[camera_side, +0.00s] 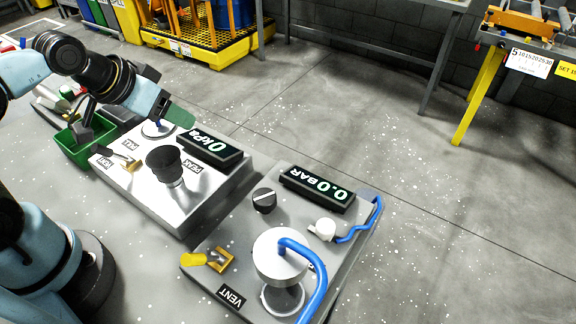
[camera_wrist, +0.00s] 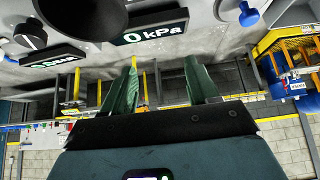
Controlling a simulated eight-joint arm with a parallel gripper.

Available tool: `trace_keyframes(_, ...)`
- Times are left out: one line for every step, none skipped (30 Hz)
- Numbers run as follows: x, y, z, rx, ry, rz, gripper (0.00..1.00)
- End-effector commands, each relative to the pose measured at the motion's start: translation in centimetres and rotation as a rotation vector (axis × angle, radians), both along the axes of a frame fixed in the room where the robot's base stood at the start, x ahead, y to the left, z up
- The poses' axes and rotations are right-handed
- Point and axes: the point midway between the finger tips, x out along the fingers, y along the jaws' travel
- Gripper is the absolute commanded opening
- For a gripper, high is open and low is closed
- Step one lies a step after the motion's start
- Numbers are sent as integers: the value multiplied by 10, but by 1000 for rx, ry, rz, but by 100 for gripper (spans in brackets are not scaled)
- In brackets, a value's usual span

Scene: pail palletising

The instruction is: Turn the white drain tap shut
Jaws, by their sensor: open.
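The lever points toward the upper left in the side view. My gripper (camera_side: 168,110) is above the far part of this panel, near the kPa display, apart from the tap. In the wrist view my gripper (camera_wrist: 162,92) shows its two green fingers spread with nothing between them. The tap cannot be made out in the wrist view.
A black knob (camera_side: 164,160) on a post and the kPa display (camera_side: 210,148) stand on the left panel. A green bin (camera_side: 80,140) is beside it. The right panel bears a yellow-handled tap (camera_side: 205,258), a BAR display (camera_side: 318,189) and a blue hose (camera_side: 318,290).

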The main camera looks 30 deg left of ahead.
Motion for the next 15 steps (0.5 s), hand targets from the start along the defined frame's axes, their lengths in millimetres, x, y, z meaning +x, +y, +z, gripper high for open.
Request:
trace_keyframes(0,0,0,0,0,0,58)
trace_keyframes(0,0,0,-1,1,0,58)
trace_keyframes(1,-1,1,-7,4,3,58)
trace_keyframes(2,-3,2,-14,9,6,58)
trace_keyframes(3,-5,3,-25,16,11,58)
trace_keyframes(6,-9,6,-45,30,20,58)
trace_keyframes(8,-14,8,-65,46,30,58)
trace_keyframes(11,-19,10,-88,62,41,58)
trace_keyframes(15,-27,14,-124,91,61,58)
trace_keyframes(18,-34,17,-152,116,78,58)
trace_keyframes(22,-41,20,-182,143,96,58)
trace_keyframes(26,-52,23,-219,182,122,58)
trace_keyframes(29,-60,26,-247,212,142,58)
trace_keyframes(33,-68,28,-273,244,163,58)
trace_keyframes(37,-80,30,-303,286,190,58)
